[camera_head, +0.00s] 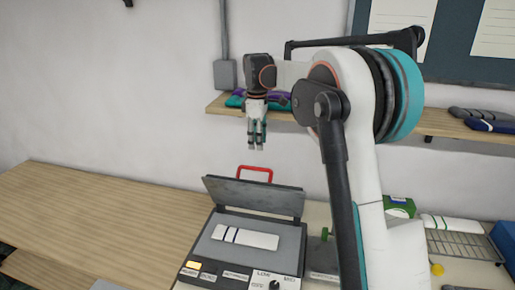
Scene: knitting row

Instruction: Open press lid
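The press (217,219) stands on the bench at the lower middle, with a control panel along its front edge. Its dark grey lid (256,196) is raised and leans up at the back of the bed. A red handle (256,173) stands at the lid's top edge. A white folded textile (240,238) with dark stripes lies on the exposed press bed. My gripper (257,145) points down above and behind the lid, apart from the handle. It holds nothing visible; its fingers are too small to tell their opening.
The wooden bench (110,215) is clear at left. A wall shelf (225,105) with folded textiles runs behind my gripper. A green box (400,206), a wire rack (463,245) with a striped textile and a blue bin (504,242) stand at right. My arm hides part of the bench.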

